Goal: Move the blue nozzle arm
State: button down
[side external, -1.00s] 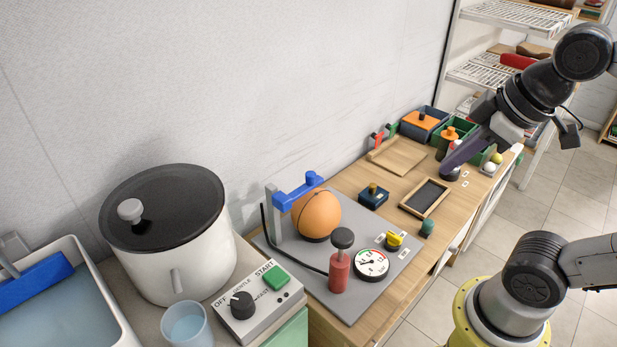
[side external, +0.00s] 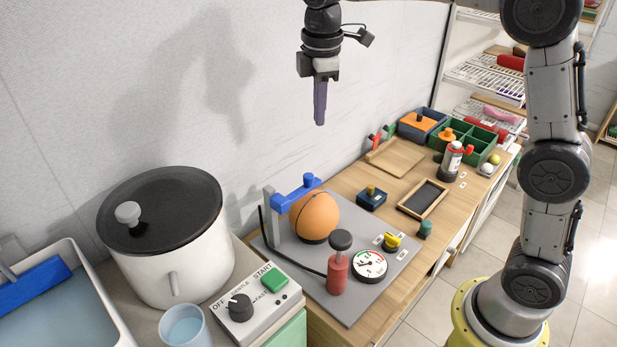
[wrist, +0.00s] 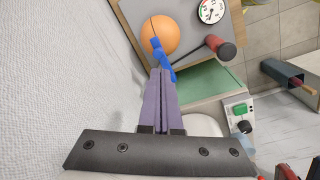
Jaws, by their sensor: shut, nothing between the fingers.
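The blue nozzle arm (side external: 296,190) sits on top of a grey post (side external: 272,212) and reaches over an orange ball (side external: 314,214), with a small blue knob standing up near its end. It also shows in the wrist view (wrist: 160,57), just beyond the fingertips. My gripper (side external: 320,122) points down, high above the nozzle arm and apart from it. Its long purple fingers are shut together and empty. In the wrist view my gripper (wrist: 163,72) overlaps part of the post.
A grey board carries a red pump (side external: 338,270), a gauge (side external: 370,264) and a yellow valve (side external: 393,241). A white tub (side external: 180,260) with a black lid stands left, beside a control box (side external: 255,295). The wall (side external: 240,90) is close behind. Trays and bins stand further right.

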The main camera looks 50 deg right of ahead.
jog(key=g, duration=0.1)
send_near(306, 176)
jog(key=shift+w+f+g, duration=0.1)
jog(key=shift+w+g, duration=0.15)
jog(key=shift+g, duration=0.05)
jog(key=shift+s+d+f, duration=0.1)
jog(key=shift+d+f, duration=0.05)
jog(key=shift+f, duration=1.6)
jog(key=shift+s+d+f, duration=0.1)
jog(key=shift+d+f, duration=0.1)
jog(key=shift+f, duration=2.4)
jog(key=a, duration=0.1)
jog(key=w+a+r, duration=0.1)
jog(key=shift+w+a+r, duration=0.1)
jog(key=shift+w+a, duration=0.15)
jog(key=shift+a, duration=0.1)
